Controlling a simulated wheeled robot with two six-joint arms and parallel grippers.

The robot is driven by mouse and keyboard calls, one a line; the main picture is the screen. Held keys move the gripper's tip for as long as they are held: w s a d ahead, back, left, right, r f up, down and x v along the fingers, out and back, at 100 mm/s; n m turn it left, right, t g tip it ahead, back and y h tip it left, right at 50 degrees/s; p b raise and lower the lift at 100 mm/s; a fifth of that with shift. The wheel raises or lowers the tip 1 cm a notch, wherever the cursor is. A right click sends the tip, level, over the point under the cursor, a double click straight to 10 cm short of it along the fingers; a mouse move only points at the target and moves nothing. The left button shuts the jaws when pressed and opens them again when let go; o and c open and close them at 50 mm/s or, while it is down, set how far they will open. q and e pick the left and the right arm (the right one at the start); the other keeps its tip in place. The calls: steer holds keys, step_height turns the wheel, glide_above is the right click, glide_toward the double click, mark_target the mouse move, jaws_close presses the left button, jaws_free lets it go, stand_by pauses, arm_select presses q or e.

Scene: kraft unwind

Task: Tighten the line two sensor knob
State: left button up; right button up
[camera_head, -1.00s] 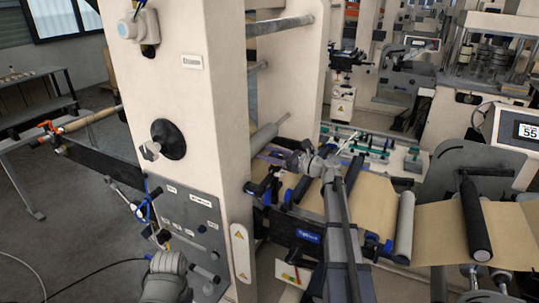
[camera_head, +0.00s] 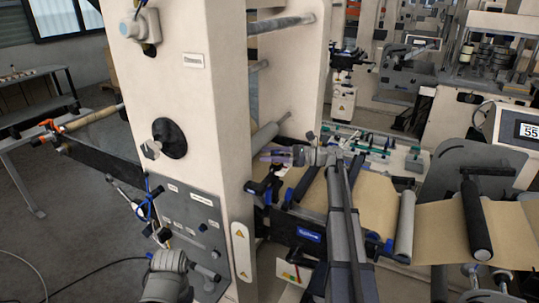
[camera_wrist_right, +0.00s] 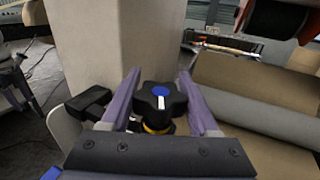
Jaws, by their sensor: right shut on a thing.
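In the right wrist view, a black lobed knob (camera_wrist_right: 159,102) with a blue cap and a white mark sits between the purple fingers of my right gripper (camera_wrist_right: 161,88). The gripper is shut on it. A yellow ring shows just under the knob. In the head view, my right gripper (camera_head: 275,155) reaches left toward the cream machine column, above the brown web; the knob cannot be made out there. My left arm shows at the lower left of the head view, in front of the grey panel, and its jaw state is unclear.
The cream column (camera_head: 215,100) stands close beside my right gripper. The brown web (camera_head: 375,205) and a grey roller (camera_head: 404,225) lie to its right. A grey control panel (camera_head: 190,220) faces my left arm. A display (camera_head: 528,131) stands at the far right.

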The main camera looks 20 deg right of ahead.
steer(key=o, duration=1.4)
steer(key=shift+f, duration=0.1)
steer(key=v, duration=0.8)
steer(key=shift+a, duration=0.1)
